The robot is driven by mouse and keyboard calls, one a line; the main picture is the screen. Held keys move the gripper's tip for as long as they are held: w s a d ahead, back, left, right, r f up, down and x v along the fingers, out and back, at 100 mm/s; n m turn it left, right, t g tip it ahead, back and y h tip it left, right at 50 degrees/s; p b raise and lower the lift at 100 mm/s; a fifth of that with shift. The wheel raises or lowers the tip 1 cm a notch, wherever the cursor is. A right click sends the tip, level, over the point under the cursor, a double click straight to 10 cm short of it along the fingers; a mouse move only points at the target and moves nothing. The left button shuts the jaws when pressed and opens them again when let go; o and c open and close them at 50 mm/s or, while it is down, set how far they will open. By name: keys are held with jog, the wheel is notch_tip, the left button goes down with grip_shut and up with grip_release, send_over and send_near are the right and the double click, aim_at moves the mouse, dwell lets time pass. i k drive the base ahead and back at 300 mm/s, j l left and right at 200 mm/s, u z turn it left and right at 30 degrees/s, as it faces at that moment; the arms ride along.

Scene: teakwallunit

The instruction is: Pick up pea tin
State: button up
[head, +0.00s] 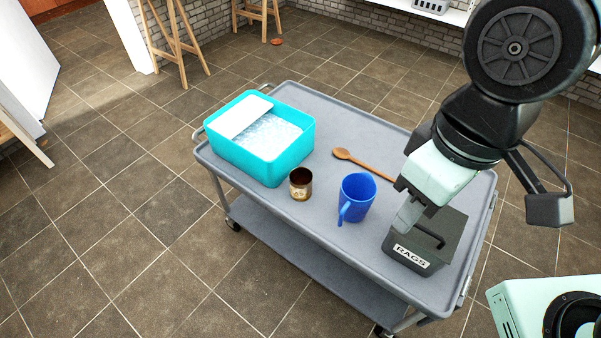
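A small tin (301,184), dark inside with a brown and pale label, stands upright near the front edge of the grey trolley top (290,222). I take it to be the pea tin, but its label is too small to read. My gripper (412,215) is to the right of the tin, over or in front of the dark box marked RAGS, and well apart from the tin. One pale finger shows clearly; whether the fingers are open or shut is not clear. I see nothing held in it.
A blue mug (356,197) stands between the tin and the RAGS box (420,258). A turquoise tub (241,152) with a white board and water-like contents is left of the tin. A wooden spoon (365,165) lies behind the mug. Wooden stools (180,45) stand beyond on the tiled floor.

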aim_at(300, 178)
jog(key=k, duration=0.65)
jog(key=j+z, duration=0.2)
jog(key=z, duration=1.35)
jog(key=j, duration=0.55)
jog(key=k+j, duration=0.15)
jog(key=j, duration=0.45)
jog(key=j+z, duration=0.1)
jog(key=j, duration=0.45)
jog(key=k+j, duration=0.15)
jog(key=j, duration=0.4)
